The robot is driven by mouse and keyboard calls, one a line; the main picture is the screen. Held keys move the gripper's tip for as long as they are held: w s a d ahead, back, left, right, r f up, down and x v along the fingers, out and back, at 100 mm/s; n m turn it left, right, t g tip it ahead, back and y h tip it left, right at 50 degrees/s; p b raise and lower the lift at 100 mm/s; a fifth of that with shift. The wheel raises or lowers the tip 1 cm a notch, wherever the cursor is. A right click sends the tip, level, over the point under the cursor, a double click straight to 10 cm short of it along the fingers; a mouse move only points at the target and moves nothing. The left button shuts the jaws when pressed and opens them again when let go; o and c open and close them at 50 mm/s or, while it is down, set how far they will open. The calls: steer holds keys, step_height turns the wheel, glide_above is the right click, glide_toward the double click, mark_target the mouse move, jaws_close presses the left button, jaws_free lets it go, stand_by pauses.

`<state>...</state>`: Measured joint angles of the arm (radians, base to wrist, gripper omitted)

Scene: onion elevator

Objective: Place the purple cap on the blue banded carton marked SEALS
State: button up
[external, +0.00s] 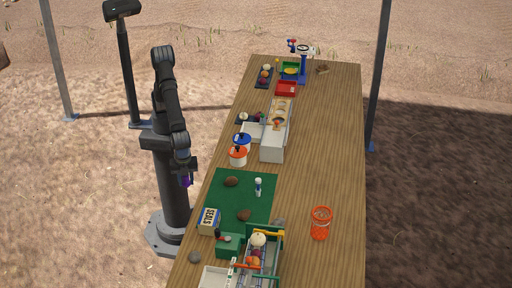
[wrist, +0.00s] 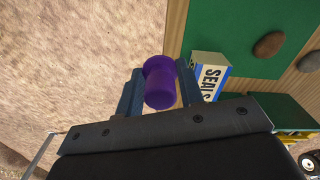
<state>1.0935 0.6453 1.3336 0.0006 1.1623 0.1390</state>
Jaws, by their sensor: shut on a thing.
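The purple cap (wrist: 160,84) is between the two fingers of my gripper (wrist: 160,92) in the wrist view, and the fingers are shut on it. In the external view my gripper (external: 187,176) hangs beside the table's left edge, with a bit of the purple cap (external: 185,182) showing below it. The carton marked SEALS (external: 209,221) is white or cream with a blue band and stands at the front left corner of the green mat. It also shows in the wrist view (wrist: 210,75), right of the cap and apart from it.
The green mat (external: 225,200) holds brown stones (external: 232,181) and a small white-and-blue figure (external: 258,187). A green box (external: 229,246) stands close in front of the carton. An orange basket (external: 321,223) is at the right. Blue and orange-lidded tubs (external: 238,157) stand behind the mat.

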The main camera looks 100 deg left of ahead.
steer(key=d+r, duration=0.4)
steer(key=d, duration=0.2)
glide_above(210, 212)
steer(key=shift+n, duration=0.3)
step_height(210, 212, down, 7)
steer(key=shift+f, duration=2)
steer(key=shift+f, duration=0.1)
steer(key=o, duration=0.6)
steer(key=shift+c, duration=0.2)
steer(key=o, duration=0.4)
step_height(210, 212, up, 12)
